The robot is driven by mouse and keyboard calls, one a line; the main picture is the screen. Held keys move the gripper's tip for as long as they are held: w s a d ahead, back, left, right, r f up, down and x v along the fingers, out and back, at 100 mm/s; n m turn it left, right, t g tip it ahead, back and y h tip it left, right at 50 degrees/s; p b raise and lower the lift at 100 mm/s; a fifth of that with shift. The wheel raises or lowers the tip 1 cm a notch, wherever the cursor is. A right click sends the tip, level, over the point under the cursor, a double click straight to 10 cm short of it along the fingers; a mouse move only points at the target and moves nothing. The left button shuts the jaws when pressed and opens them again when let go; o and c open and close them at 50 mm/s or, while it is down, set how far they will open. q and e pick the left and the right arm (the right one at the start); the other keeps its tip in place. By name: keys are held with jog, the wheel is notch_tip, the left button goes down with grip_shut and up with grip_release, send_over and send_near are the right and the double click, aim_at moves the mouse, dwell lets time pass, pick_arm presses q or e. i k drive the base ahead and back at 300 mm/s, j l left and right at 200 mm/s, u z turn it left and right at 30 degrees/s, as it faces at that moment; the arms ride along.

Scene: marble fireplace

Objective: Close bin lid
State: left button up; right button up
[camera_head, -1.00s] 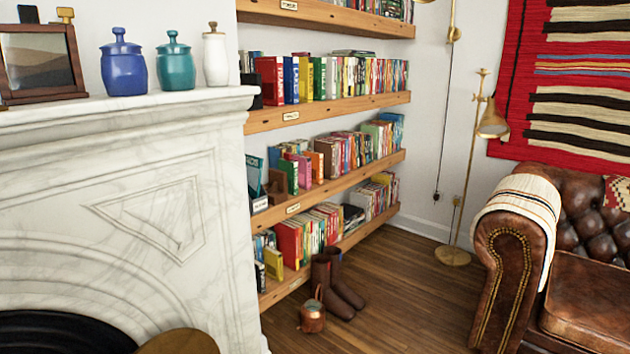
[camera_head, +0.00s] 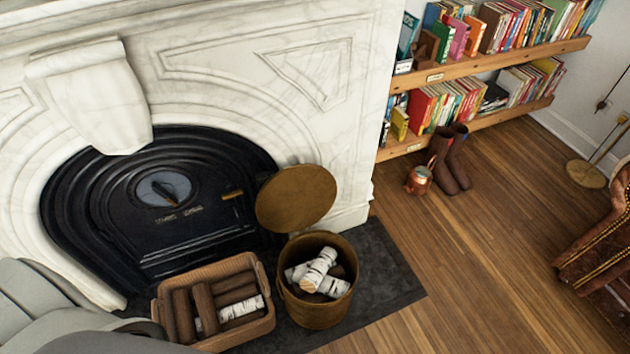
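A round brass-coloured bin (camera_head: 318,310) stands on the dark hearth slab in front of the fireplace. Its round lid (camera_head: 296,197) is open, tilted up at the back of the bin near the marble. Several white birch logs (camera_head: 320,268) lie inside the bin. Neither of my grippers shows in the head view. Grey parts of my own body fill the lower left corner.
A wicker basket (camera_head: 262,329) with dark and birch logs stands just left of the bin. Behind are the black fireplace insert (camera_head: 160,215) and marble surround (camera_head: 215,60). Boots (camera_head: 450,160) and a copper pot (camera_head: 419,180) stand by the bookshelf.

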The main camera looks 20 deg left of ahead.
aim_at(294, 199)
jog(key=u, duration=0.75)
